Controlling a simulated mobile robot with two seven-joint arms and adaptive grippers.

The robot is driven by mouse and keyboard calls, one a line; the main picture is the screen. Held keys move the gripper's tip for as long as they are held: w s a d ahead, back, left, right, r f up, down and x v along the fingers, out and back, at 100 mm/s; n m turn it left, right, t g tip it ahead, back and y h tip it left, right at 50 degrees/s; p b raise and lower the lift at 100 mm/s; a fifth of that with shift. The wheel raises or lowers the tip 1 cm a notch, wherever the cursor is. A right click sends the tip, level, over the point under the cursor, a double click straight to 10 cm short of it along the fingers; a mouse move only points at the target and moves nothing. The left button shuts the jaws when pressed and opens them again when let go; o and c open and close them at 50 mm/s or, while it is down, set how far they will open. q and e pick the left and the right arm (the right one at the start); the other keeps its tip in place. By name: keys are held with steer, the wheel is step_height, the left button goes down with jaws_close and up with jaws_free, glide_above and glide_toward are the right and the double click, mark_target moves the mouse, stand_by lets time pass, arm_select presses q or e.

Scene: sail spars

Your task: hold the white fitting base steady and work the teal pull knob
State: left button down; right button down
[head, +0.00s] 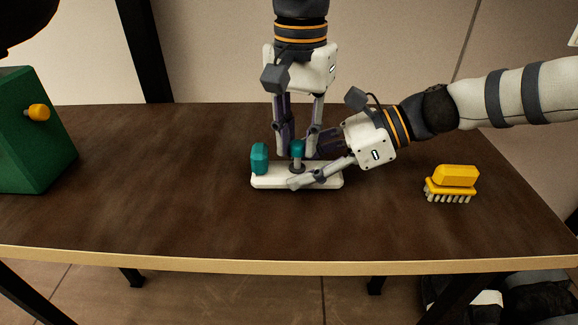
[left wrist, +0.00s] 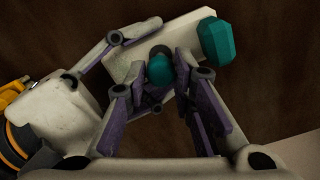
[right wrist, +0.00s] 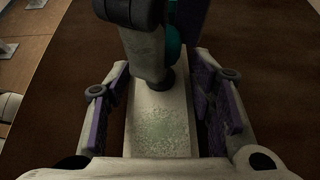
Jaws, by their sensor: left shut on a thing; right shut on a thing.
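The white fitting base (head: 325,182) lies flat on the brown table in the head view, with a fixed-looking teal block (head: 259,158) at its left end. The teal pull knob (head: 297,149) stands upright on a grey stem near the base's middle. My left gripper (head: 298,153) comes down from above, its fingers closed on the knob; the left wrist view shows the knob (left wrist: 160,70) between them. My right gripper (head: 308,164) reaches in from the right, shut across the base; the right wrist view shows the base (right wrist: 163,125) between its fingers. The fingers partly hide the base.
A yellow brush (head: 455,180) lies on the table at the right. A green box (head: 30,130) with an orange knob (head: 39,112) stands at the left edge. The table front (head: 280,225) and the stretch between box and fitting are clear.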

arm_select(q)
steer(key=c, duration=1.3)
jaws_free()
arm_select(e)
steer(key=shift+f, duration=0.1)
arm_select(q)
steer(key=shift+r, duration=0.1)
step_height(320, 180, up, 7)
steer(key=shift+r, duration=0.2)
arm_select(e)
steer(key=c, duration=0.6)
jaws_free()
steer(key=shift+c, duration=0.2)
